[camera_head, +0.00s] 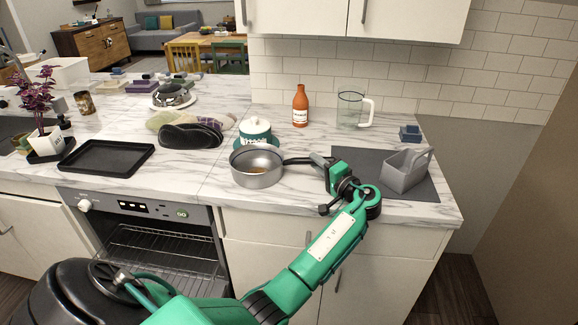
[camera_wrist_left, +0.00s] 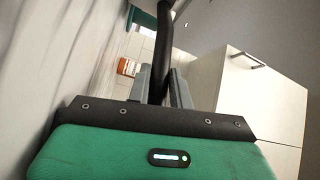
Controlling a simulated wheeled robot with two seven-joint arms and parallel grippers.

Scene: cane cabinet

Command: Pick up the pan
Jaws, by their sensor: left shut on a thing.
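The grey metal pan (camera_head: 257,181) is at the middle of the marble counter, near its front edge, upright with something brown inside. Its black handle (camera_head: 298,161) points right. My left gripper (camera_head: 325,172) comes in from the front right and is shut on the handle. In the left wrist view the dark handle (camera_wrist_left: 163,45) runs up between the two grey fingers (camera_wrist_left: 162,88). I cannot tell whether the pan's base touches the counter. My right gripper is not in view.
A white and teal lidded pot (camera_head: 255,132) stands close behind the pan. An orange bottle (camera_head: 300,106) and a glass jug (camera_head: 350,109) stand farther back. A grey caddy (camera_head: 405,170) on a dark mat is right of my gripper. A black tray (camera_head: 106,158) lies left.

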